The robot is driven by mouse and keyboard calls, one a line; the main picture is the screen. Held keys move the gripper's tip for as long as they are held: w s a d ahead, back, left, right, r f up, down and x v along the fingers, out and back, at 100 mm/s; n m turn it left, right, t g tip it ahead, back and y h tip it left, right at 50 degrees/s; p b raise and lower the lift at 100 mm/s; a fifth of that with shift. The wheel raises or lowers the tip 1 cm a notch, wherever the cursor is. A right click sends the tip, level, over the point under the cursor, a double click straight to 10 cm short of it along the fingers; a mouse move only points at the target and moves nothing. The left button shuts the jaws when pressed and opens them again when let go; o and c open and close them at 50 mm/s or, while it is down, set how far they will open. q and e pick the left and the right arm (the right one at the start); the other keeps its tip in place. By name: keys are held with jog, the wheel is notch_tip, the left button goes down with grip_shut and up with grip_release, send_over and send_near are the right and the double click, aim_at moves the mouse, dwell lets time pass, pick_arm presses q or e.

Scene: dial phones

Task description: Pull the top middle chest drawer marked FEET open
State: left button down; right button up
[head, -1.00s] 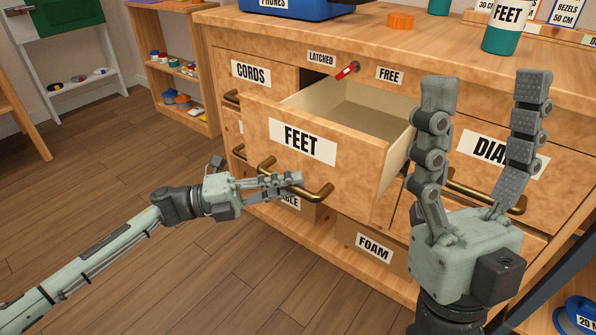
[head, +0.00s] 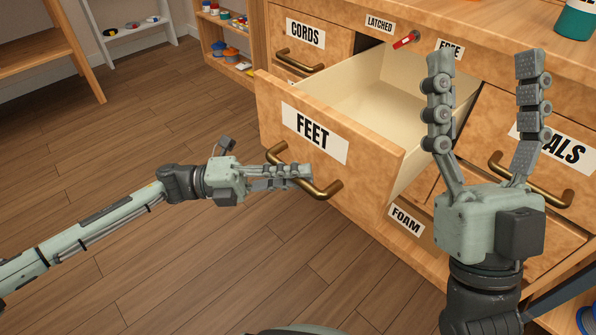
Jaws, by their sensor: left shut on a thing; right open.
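The top middle drawer marked FEET (head: 345,180) stands well out from the wooden chest, and its pale inside (head: 365,95) looks empty. Its brass bar handle (head: 330,189) runs across the front below the label. My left gripper (head: 300,174) is shut on this handle near its middle, with its fingers pointing right. My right gripper (head: 486,75) is open and empty, fingers up, in front of the right side of the chest. It hides part of the drawer marked DIALS and the FREE sign.
A red latch lever (head: 406,39) sits on the chest frame between the LATCHED sign (head: 380,24) and the FREE sign (head: 450,48). The CORDS drawer (head: 310,35) at left is shut. The floor at left is clear.

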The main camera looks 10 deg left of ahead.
pick_arm(q)
jog(key=c, duration=1.5)
grip_release()
jog(key=shift+a, duration=0.15)
jog(key=a, duration=0.4)
jog(key=s+a+f, duration=0.1)
jog(key=a, duration=0.6)
jog(key=shift+s+a+f, duration=0.25)
jog(key=shift+s+a, duration=0.05)
jog(key=shift+s, duration=0.1)
